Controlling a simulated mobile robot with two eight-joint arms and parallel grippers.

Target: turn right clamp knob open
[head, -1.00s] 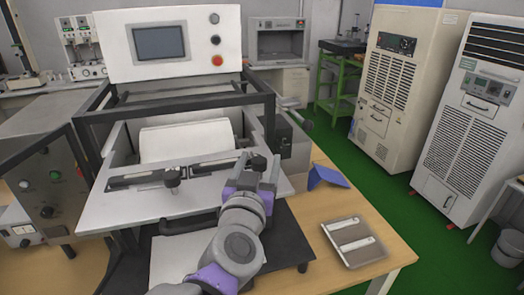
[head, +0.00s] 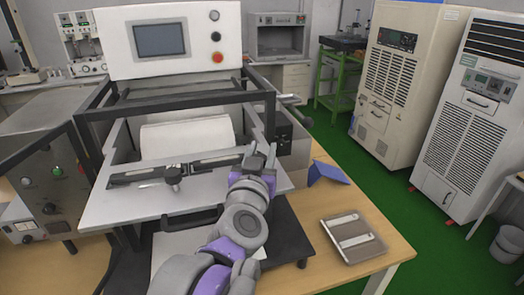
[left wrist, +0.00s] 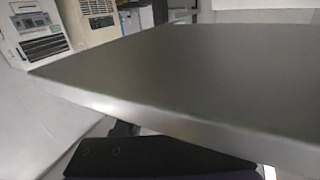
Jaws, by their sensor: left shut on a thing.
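The test machine has a light tray (head: 125,207) with a dark clamp bar (head: 215,160) across it. A dark left clamp knob (head: 173,173) stands on the bar, left of my arm. My left gripper (head: 260,160) is at the right end of the bar, with its fingers pointing away from me. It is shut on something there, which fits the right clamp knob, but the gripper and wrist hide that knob. In the left wrist view a flat grey metal plate (left wrist: 190,80) fills most of the picture, and the knob does not show. My right gripper is not in view.
A dark machine frame (head: 180,105) stands just behind the tray, with a white roll-like part (head: 185,135) beneath it. A blue angled piece (head: 327,173) and a flat holder with pale strips (head: 353,238) rest on the wooden table at right.

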